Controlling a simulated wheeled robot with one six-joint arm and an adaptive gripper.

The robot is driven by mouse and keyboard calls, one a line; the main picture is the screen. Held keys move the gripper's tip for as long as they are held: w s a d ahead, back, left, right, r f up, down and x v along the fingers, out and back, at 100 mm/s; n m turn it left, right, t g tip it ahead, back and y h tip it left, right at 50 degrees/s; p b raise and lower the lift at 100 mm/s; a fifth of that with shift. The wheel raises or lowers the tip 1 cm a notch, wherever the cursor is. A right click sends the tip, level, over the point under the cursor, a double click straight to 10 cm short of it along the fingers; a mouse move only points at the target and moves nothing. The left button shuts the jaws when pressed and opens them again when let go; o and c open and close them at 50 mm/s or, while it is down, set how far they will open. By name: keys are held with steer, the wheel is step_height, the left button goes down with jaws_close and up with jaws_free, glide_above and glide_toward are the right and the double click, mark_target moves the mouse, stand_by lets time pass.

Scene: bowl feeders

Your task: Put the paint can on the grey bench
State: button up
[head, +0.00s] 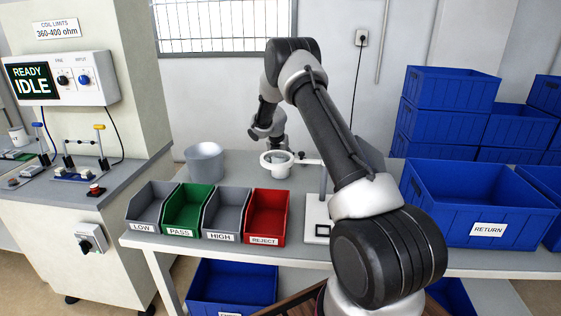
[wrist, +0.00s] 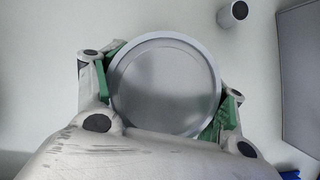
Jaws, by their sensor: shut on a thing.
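The paint can (wrist: 165,85) fills the middle of the wrist view, seen end-on as a grey disc with a pale rim. My gripper (wrist: 166,92) is shut on it, with green finger pads at its left and right sides. In the head view my arm reaches over a grey-topped bench (head: 235,168) to its far side. The gripper and the held can are not clearly visible there, behind the ring-shaped fixture. What lies directly under the can is hidden.
A grey round container (head: 205,162) and a white ring fixture (head: 264,166) stand at the bench's back. LOW, PASS, HIGH and REJECT bins (head: 268,213) line its front. Blue crates (head: 480,205) fill the right. A small pale cylinder (wrist: 232,14) shows in the wrist view.

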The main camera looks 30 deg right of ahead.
steer(key=o, duration=1.4)
steer(key=shift+a+r, duration=0.1)
steer(key=shift+r, duration=0.15)
steer(key=s+a+r+m, duration=0.25)
steer(key=s+r, duration=0.35)
steer(key=r, duration=0.3)
steer(key=s+a+r+m, duration=0.2)
steer(key=s+r+m, duration=0.2)
steer(key=s+r, duration=0.45)
steer(key=s+a+r+m, duration=0.2)
steer(key=s+r+m, duration=0.25)
steer(key=r, duration=0.65)
steer(key=s+a+r+m+y, duration=0.15)
steer(key=s+m, duration=0.25)
steer(key=s, duration=0.4)
steer(key=s+a+r+m, duration=0.2)
steer(key=s+r+m, duration=0.1)
steer(key=s, duration=0.5)
steer(key=s+a+f+m, duration=0.1)
steer(key=s+m, duration=0.2)
steer(key=s, duration=0.2)
steer(key=s+a+f+m+y, duration=0.1)
steer(key=s+m, duration=0.2)
steer(key=s, duration=0.3)
steer(key=s+a+m+t, duration=0.1)
steer(key=s+m, duration=0.2)
steer(key=s, duration=0.3)
steer(key=shift+s+a+f+y, duration=0.15)
steer(key=shift+f+y, duration=0.1)
steer(key=shift+f, duration=0.15)
